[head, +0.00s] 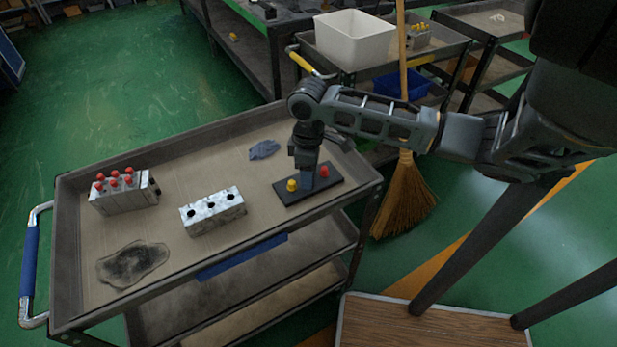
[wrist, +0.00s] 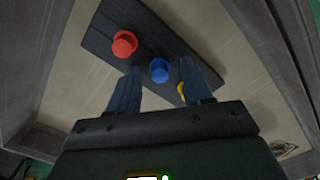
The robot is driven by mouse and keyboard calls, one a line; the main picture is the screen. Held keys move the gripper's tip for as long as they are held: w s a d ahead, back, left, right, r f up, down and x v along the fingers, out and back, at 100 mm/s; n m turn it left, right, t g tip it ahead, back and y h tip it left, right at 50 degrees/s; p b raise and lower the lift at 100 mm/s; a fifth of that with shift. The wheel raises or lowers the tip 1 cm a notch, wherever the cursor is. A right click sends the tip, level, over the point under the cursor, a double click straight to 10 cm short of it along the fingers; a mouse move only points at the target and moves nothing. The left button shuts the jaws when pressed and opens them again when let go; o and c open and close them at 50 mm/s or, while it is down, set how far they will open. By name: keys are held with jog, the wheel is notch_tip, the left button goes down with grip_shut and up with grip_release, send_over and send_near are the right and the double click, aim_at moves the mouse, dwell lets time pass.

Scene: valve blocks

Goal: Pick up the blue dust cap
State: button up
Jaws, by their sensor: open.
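The blue dust cap (wrist: 160,71) stands on a dark flat plate (wrist: 130,30) between a red cap (wrist: 124,44) and a yellow cap (wrist: 181,89). In the wrist view my gripper (wrist: 165,75) is open, with one finger on each side of the blue cap in the picture; I cannot tell whether either touches it. In the head view my gripper (head: 305,165) points down over the plate (head: 322,184). It hides most of the blue cap there, while the yellow cap (head: 292,185) and red cap (head: 324,171) show on either side.
A broom (head: 405,195) stands just beyond the tray's right end.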

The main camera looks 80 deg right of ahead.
jog(key=shift+c, duration=0.2)
grip_shut()
jog(key=shift+r, duration=0.1)
